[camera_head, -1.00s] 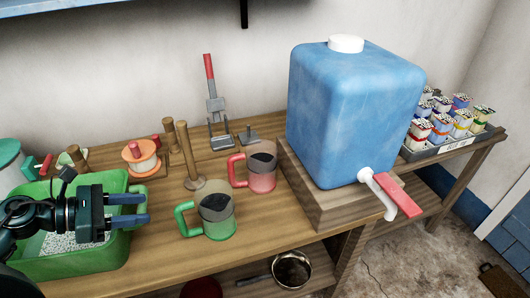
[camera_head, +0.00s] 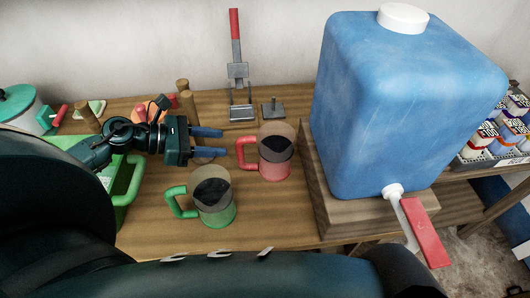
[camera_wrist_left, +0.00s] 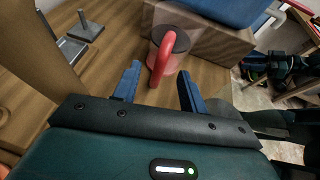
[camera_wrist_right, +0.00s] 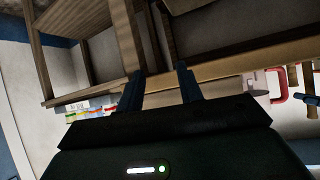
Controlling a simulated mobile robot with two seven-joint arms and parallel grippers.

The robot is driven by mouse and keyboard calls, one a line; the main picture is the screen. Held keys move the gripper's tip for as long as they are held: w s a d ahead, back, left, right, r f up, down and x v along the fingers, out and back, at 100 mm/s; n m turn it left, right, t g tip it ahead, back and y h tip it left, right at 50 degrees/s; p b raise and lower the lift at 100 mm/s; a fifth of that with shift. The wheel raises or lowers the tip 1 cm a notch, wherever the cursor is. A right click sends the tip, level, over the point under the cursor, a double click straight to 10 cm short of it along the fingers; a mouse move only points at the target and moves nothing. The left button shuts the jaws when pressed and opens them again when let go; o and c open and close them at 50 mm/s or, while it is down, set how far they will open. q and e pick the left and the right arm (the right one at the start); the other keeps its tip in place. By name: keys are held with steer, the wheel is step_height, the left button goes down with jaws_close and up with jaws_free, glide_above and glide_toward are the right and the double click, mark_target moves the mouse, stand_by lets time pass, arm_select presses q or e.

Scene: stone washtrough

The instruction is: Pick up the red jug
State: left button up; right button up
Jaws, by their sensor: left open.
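The red jug (camera_head: 276,165) stands upright on the wooden table. It is see-through red with a dark inside, and its handle faces left. My left gripper (camera_head: 222,142) is open and empty, left of the handle and apart from it. In the left wrist view the red jug (camera_wrist_left: 171,42) lies beyond the fingers, its handle lined up with the gap between the fingertips (camera_wrist_left: 158,75). My right gripper (camera_wrist_right: 160,82) shows only in its wrist view, with its fingers apart and nothing between them. A red handle shows at that view's right edge.
A green jug (camera_head: 212,200) stands in front and left of the red one. A blue water tank (camera_head: 405,110) on a wooden block (camera_head: 372,214) stands close at the right. Wooden pegs and a green tub (camera_head: 122,205) are at the left. A metal stand (camera_head: 240,90) is behind.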

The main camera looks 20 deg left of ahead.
mark_target(239, 147)
arm_select(q)
steer(key=shift+f+p+x, duration=0.15)
steer(key=shift+p+x, duration=0.2)
steer(key=shift+x, duration=1.35)
steer(key=shift+f+p+x, duration=0.1)
steer(key=shift+p+x, duration=0.25)
steer(key=shift+x, duration=1.35)
steer(key=shift+s, duration=0.25)
jaws_close()
